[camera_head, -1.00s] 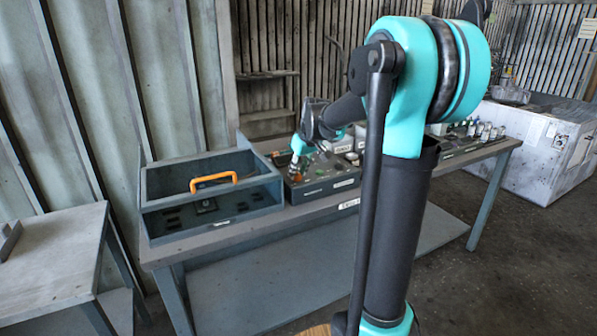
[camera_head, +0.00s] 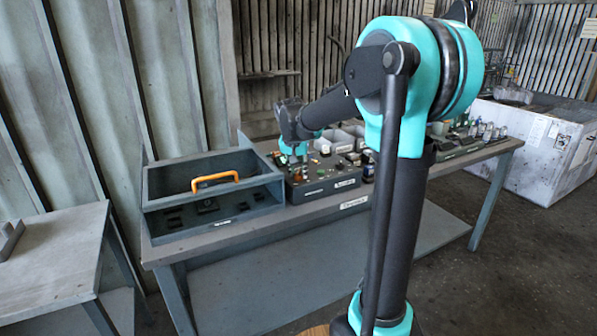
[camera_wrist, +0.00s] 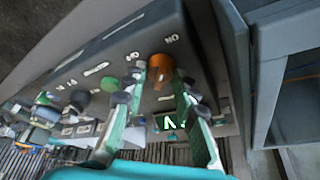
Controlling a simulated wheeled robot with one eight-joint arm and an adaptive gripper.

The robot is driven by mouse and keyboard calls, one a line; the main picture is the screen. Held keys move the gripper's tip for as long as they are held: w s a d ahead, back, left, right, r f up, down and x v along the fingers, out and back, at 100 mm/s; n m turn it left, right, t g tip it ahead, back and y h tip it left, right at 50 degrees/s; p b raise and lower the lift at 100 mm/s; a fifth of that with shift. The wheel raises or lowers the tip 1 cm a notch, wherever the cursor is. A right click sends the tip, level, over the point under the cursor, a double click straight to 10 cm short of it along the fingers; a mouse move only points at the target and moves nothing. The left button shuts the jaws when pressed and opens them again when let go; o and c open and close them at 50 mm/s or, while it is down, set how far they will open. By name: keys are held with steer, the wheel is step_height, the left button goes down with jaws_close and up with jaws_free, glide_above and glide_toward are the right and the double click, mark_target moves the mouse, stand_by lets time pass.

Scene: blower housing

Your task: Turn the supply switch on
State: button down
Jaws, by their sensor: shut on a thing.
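The orange rotary switch (camera_wrist: 160,72) shows on the dark panel of the control box (camera_wrist: 95,50) in the wrist view. A label reading ON stands beside it; a second label to its left is hard to read. My gripper (camera_wrist: 161,80) has one finger on each side of the orange switch, shut on it. In the head view my gripper (camera_head: 295,155) points down over the left end of the control box (camera_head: 325,188), and it mostly hides the switch there.
An open grey case (camera_head: 235,215) with an orange handle (camera_head: 214,181) stands left of the box on the workbench (camera_head: 190,250). Small bottles (camera_head: 487,130) stand at the right.

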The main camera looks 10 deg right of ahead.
steer(key=shift+m, duration=0.5)
steer(key=c, duration=1.2)
jaws_free()
steer(key=shift+r, duration=0.1)
steer(key=v, duration=1.1)
steer(key=shift+a+r, duration=0.25)
steer(key=shift+r, duration=0.15)
steer(key=shift+s, duration=0.15)
